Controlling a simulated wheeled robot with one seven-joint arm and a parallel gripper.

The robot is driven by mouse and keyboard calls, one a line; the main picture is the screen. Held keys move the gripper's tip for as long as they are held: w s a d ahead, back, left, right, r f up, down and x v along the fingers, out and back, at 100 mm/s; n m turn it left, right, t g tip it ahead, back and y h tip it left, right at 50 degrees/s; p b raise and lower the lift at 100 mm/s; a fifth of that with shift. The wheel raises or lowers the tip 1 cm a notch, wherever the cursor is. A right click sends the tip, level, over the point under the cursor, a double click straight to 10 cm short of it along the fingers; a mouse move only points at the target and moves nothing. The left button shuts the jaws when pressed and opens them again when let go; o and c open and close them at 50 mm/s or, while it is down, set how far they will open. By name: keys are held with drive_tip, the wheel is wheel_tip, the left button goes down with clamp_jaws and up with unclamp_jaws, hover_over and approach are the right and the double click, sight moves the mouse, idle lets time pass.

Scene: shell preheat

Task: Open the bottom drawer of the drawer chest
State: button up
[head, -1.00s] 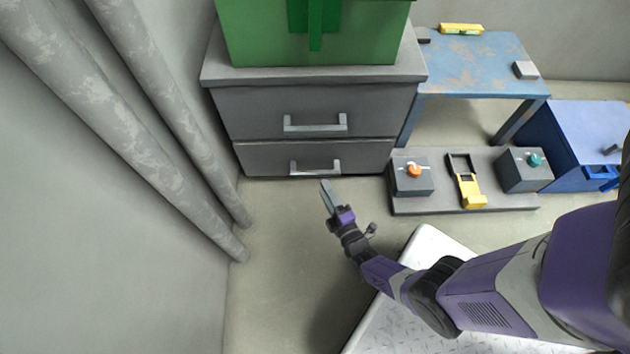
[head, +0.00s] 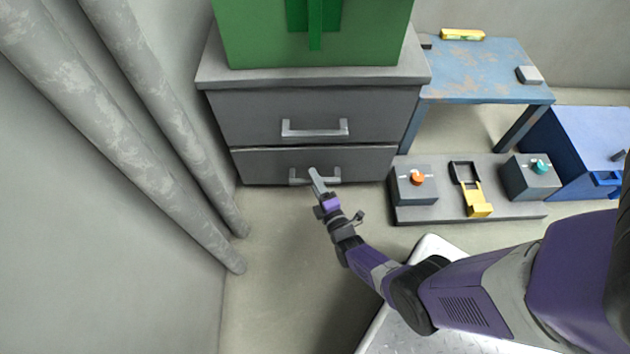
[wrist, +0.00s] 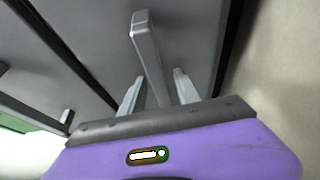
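The grey drawer chest (head: 225,115) stands against the back wall with two drawers. Its bottom drawer (head: 365,163) looks shut and has a pale bar handle (head: 298,180). My gripper (head: 315,178) is in front of this handle and hides part of it in the head view. In the wrist view, the bar handle (wrist: 146,40) runs between the two open fingers of my gripper (wrist: 157,82), one finger on each side. I cannot see either finger pressing on the bar. The top drawer's handle (head: 315,130) is above and free.
A green box (head: 370,35) stands on the chest. Pipes (head: 170,130) run down the left wall. A low grey board (head: 440,215) with switch boxes lies right of the chest, before a blue table (head: 475,75). The floor (head: 270,230) before the drawer is clear.

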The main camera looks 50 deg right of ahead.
drive_tip(key=shift+c, duration=0.2)
clamp_jaws()
drive_tip(key=shift+s, duration=0.1)
idle(1.0)
